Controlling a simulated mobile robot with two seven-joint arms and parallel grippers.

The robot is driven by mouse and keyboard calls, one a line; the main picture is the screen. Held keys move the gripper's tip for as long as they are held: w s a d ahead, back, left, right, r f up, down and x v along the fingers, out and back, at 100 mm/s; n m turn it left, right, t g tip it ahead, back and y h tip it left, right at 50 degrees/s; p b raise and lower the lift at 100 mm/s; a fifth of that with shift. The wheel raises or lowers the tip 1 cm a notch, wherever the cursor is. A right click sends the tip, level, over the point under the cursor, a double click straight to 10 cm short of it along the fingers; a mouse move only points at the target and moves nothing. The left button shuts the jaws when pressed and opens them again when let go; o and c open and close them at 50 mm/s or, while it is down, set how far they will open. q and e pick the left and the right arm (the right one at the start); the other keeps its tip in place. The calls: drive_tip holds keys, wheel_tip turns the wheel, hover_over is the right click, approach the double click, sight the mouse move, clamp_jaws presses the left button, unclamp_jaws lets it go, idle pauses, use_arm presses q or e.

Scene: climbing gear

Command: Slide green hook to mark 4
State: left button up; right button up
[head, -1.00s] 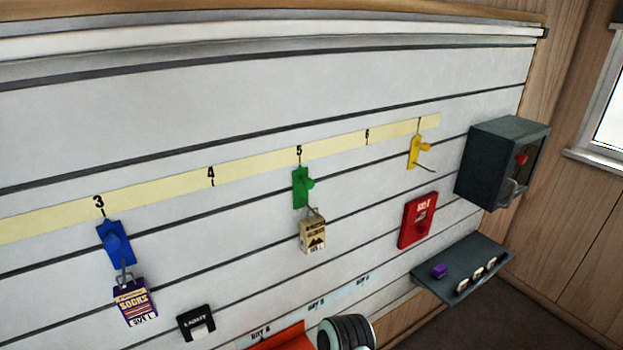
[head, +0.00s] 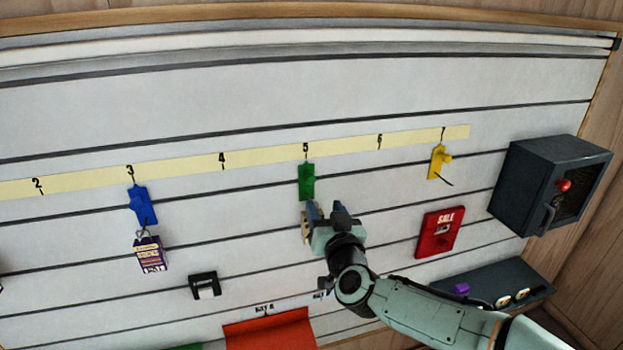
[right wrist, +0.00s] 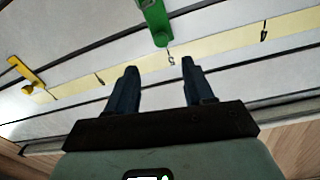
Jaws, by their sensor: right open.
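The green hook (head: 306,181) is on the slatted wall, just under mark 5 on the pale yellow number strip (head: 262,150). Mark 4 (head: 222,160) is to its left, with no hook under it. A tan package (head: 305,228) below the green hook is mostly hidden by my right gripper (head: 327,212). That gripper is in front of the wall, just below and right of the green hook. In the right wrist view its fingers (right wrist: 158,76) are apart with nothing between them, and the green hook (right wrist: 153,20) shows beyond the fingertips. My left gripper is not in view.
A blue hook (head: 141,205) with a purple socks package (head: 150,254) hangs under mark 3. A yellow hook (head: 437,163) is under mark 7. A red sale box (head: 438,232) and a dark cabinet (head: 530,178) stand out at right. The wall between marks 3 and 5 is clear.

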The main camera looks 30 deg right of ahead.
sight(311, 181)
drive_tip(key=p+x, duration=0.1)
drive_tip(key=x, duration=1.2)
drive_tip(key=shift+w, duration=0.25)
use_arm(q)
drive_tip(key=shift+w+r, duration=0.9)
use_arm(e)
drive_tip(key=shift+s, duration=0.1)
drive_tip(key=shift+c, duration=0.3)
clamp_jaws()
